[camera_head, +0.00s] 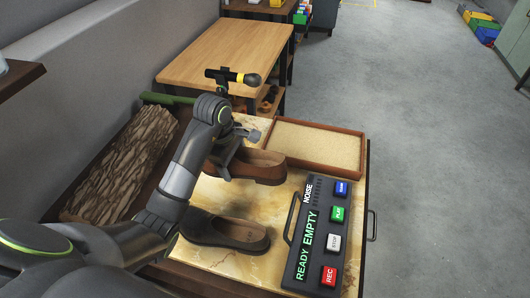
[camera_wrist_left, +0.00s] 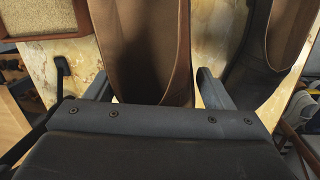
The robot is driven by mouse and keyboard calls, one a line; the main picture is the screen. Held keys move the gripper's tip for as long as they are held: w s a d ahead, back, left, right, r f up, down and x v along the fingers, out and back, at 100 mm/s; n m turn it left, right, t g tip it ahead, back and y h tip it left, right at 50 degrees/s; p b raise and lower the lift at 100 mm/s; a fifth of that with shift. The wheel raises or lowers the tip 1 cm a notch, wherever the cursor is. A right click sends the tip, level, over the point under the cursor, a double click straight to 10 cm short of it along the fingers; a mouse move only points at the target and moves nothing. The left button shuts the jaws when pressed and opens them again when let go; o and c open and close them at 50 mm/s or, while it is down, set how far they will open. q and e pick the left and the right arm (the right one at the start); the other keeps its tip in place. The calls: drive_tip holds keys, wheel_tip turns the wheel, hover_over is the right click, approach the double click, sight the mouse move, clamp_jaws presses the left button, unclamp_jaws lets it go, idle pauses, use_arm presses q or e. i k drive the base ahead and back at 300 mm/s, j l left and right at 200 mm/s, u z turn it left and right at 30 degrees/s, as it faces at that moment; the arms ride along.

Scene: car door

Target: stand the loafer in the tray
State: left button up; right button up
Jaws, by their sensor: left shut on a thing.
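A reddish-brown loafer (camera_head: 262,167) lies on the marbled tabletop, just in front of the tray; whether it touches the surface is hard to tell. My left gripper (camera_head: 228,163) is shut on it at its left end. In the left wrist view the loafer (camera_wrist_left: 145,45) sits between the two fingers (camera_wrist_left: 154,90). The tray (camera_head: 363,152) has a brown rim and a flat tan inside with nothing in it. Its corner (camera_wrist_left: 82,18) shows at the upper left of the wrist view. My right gripper is not in view.
A darker brown shoe (camera_head: 228,233) lies nearer me. A black panel (camera_head: 317,228) with coloured buttons stands at the right. A log (camera_head: 128,163) lies at the left. A black and yellow flashlight-like object (camera_head: 235,76) stands behind my gripper, before a wooden table (camera_head: 228,50).

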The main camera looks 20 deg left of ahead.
sight(314, 147)
drive_tip(key=l+u, duration=0.1)
drive_tip(key=l, duration=0.95)
drive_tip(key=i+l+u, duration=0.15)
drive_tip(key=l, duration=0.45)
drive_tip(key=i+l+u, duration=0.15)
drive_tip(key=l, duration=0.5)
drive_tip(key=l+u, duration=0.15)
drive_tip(key=l, duration=0.5)
drive_tip(key=i+u, duration=0.3)
drive_tip(key=i, duration=0.65)
